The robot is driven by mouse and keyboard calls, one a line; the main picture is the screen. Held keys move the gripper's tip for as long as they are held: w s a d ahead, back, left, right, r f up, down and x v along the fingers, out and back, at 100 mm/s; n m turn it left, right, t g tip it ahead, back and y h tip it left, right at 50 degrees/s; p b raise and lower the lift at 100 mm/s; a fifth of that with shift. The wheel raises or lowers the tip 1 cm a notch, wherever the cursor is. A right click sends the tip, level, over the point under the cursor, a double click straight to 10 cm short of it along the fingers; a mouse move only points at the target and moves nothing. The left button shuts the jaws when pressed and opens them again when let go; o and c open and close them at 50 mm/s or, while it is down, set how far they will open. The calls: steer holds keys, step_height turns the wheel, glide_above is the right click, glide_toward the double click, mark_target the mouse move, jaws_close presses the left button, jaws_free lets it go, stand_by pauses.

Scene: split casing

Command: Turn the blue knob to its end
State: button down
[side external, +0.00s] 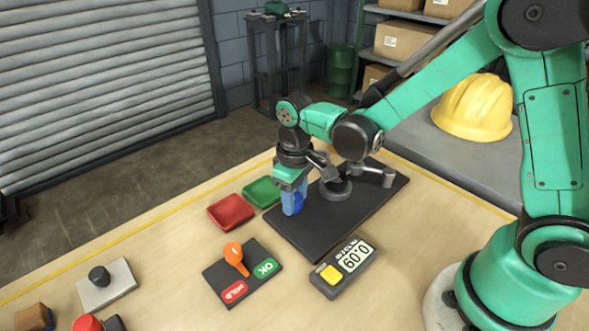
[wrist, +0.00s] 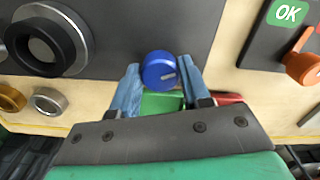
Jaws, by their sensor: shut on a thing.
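In the side view my gripper (side external: 293,203) reaches down to the near left part of the dark panel (side external: 300,235), and the knob (side external: 298,203) is partly hidden by the fingers.
Near the panel are a red tray (side external: 231,212), a green tray (side external: 262,191), an orange lever (side external: 236,257) on a plate with OK and HOLD labels, and a meter (side external: 343,267) reading about 0.09. A grey fixture (side external: 336,188) stands on the panel beside my gripper.

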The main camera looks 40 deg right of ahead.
steer(key=m, duration=0.5)
steer(key=shift+m, duration=0.3)
steer(key=m, duration=0.5)
steer(key=shift+m, duration=0.3)
steer(key=shift+c, duration=2.1)
jaws_free()
steer(key=shift+r, duration=0.1)
steer(key=shift+r, duration=2.75)
